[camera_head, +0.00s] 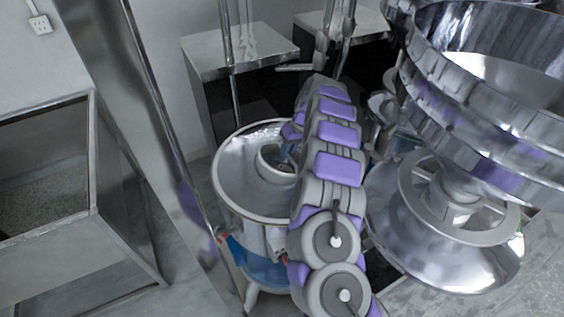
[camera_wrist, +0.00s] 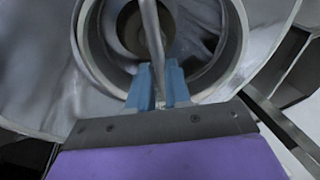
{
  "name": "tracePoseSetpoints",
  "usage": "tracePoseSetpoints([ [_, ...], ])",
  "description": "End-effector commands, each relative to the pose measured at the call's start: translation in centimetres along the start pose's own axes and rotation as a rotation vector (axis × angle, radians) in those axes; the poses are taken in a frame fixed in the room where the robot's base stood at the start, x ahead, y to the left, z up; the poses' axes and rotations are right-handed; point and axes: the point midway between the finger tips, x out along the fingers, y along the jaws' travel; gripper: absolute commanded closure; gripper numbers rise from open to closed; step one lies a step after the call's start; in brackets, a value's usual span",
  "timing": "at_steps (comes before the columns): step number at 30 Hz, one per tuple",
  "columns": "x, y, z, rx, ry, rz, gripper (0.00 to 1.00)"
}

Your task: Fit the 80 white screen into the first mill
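The first mill (camera_head: 226,190) is a round steel tub on a blue-banded base, left of my arm in the head view. A pale ring (camera_head: 266,168) sits inside it; I cannot tell whether it is the screen or part of the mill. In the wrist view a round pale rim (camera_wrist: 235,50) surrounds a darker centre. My gripper (camera_wrist: 158,85) has its blue fingers close on both sides of a narrow grey piece (camera_wrist: 151,30) that runs up across the opening. I cannot tell if this piece is the screen's edge. In the head view my gripper is largely hidden by my arm.
A large shiny stacked steel machine (camera_head: 490,110) stands close to the right of my arm. A steel post (camera_head: 150,120) rises left of the mill. An open steel bin (camera_head: 60,230) is at far left. Metal cabinets (camera_head: 240,52) stand behind.

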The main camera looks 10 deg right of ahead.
Motion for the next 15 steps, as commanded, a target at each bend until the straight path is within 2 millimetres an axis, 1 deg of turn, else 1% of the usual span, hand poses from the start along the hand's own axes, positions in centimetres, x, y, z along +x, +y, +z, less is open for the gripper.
tracePoseSetpoints([
  [1,-0.01,0.06,0.0,0.0,0.0,0.001,0.89],
  [4,-0.01,0.1,0.0,0.001,0.0,0.002,0.99],
  [5,-0.01,0.11,-0.01,0.001,0.001,0.002,1.0],
  [15,-0.01,0.21,-0.02,0.001,0.001,0.002,1.0],
])
